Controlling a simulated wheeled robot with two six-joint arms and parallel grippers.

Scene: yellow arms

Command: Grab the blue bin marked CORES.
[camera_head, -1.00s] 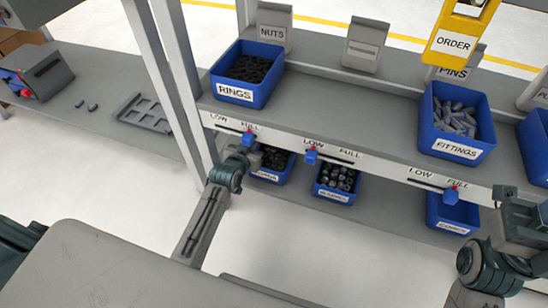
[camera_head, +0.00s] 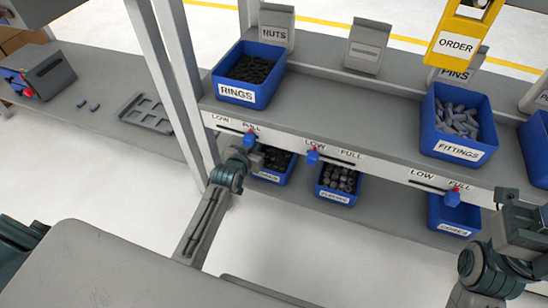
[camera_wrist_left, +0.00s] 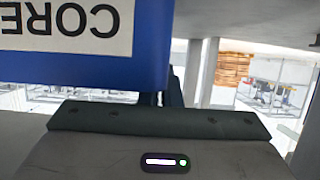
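A blue bin whose upside-down label reads "CORE", cut off at the picture edge, fills the upper left of the left wrist view (camera_wrist_left: 150,75). In the head view, the blue bin by my left gripper (camera_head: 255,160) is the leftmost on the lower shelf (camera_head: 283,176); its label is too small to read. It holds dark parts and is partly covered by the gripper. My left gripper is right at this bin's front left; its fingers are mostly hidden, so contact and opening are unclear. My right gripper (camera_head: 524,222) is at the right edge, fingers not distinguishable.
Two more blue bins, a middle one (camera_head: 338,198) and a right one (camera_head: 455,228), stand on the lower shelf. Above are the RINGS bin (camera_head: 236,94) and FITTINGS bin (camera_head: 458,153). A shelf rail with sliders (camera_head: 385,172) overhangs the lower bins. A metal post (camera_head: 180,85) stands left.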

